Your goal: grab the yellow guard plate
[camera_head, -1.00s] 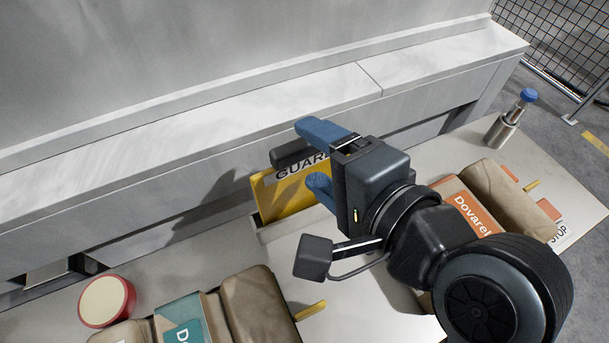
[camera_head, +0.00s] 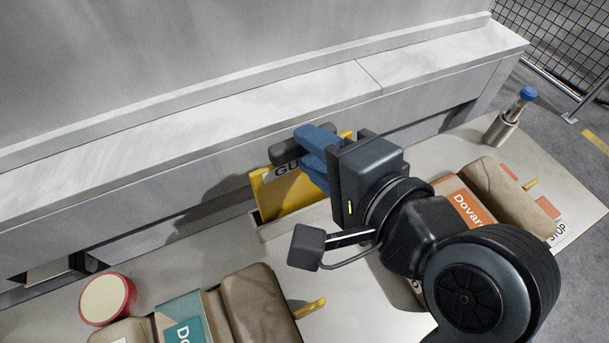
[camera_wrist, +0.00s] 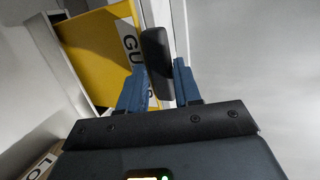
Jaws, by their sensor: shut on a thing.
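The yellow guard plate (camera_head: 288,193) stands upright in a shallow light holder (camera_head: 280,229) against the grey wall. Its white label is partly covered by my gripper. A dark rounded handle (camera_head: 288,151) sits at the plate's top edge. My gripper (camera_head: 305,147) has its blue fingers shut on this handle. In the wrist view the dark handle (camera_wrist: 157,62) lies between the two blue fingertips (camera_wrist: 160,78), with the yellow plate (camera_wrist: 100,52) to the left behind it.
Brown sacks with a teal label (camera_head: 185,318) lie front left, beside a red-rimmed round thing (camera_head: 107,299). Sacks with an orange label (camera_head: 465,207) lie right. A metal cylinder with a blue-topped piece (camera_head: 505,126) stands far right. A grey ledge (camera_head: 270,108) runs behind.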

